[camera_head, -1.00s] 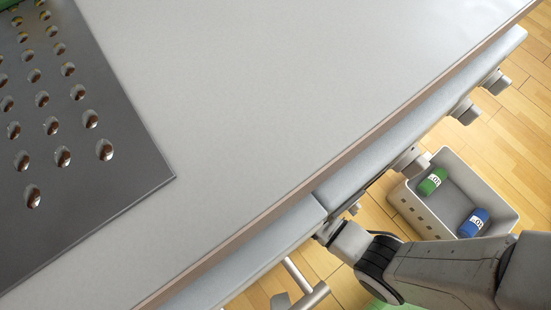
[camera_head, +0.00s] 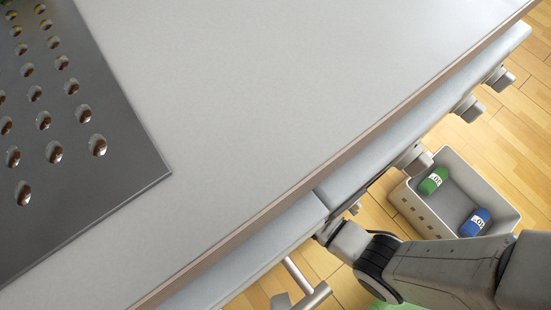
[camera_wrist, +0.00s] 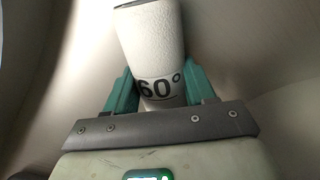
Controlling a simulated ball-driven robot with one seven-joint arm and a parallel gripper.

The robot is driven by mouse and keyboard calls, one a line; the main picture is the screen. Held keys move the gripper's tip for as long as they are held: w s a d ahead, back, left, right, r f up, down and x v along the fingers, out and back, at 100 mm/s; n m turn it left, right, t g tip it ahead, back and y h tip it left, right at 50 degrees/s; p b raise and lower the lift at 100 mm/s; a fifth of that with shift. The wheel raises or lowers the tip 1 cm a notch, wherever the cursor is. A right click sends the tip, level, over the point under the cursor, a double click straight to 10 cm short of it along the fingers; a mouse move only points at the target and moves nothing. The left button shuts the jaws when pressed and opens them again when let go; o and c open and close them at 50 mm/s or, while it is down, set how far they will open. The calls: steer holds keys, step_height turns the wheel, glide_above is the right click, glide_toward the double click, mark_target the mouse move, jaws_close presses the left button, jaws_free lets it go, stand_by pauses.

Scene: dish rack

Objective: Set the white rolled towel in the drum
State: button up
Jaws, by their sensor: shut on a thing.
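In the head view the counter hides the towel, my gripper and the drum.
A pale counter (camera_head: 260,90) fills most of the head view, with a perforated dark metal plate (camera_head: 110,190) at left. A grey bin (camera_head: 453,190) on the wooden floor holds a green roll (camera_head: 432,181) and a blue roll (camera_head: 474,223). Knobs (camera_head: 468,108) line the counter's front.

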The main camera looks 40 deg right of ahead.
steer(key=shift+f, duration=0.25)
stand_by(0.4)
steer(key=o, duration=1.3)
steer(key=shift+r, duration=0.15)
step_height(320, 180, up, 11)
steer(key=p, duration=0.5)
steer(key=shift+f, duration=0.2)
jaws_close()
stand_by(0.8)
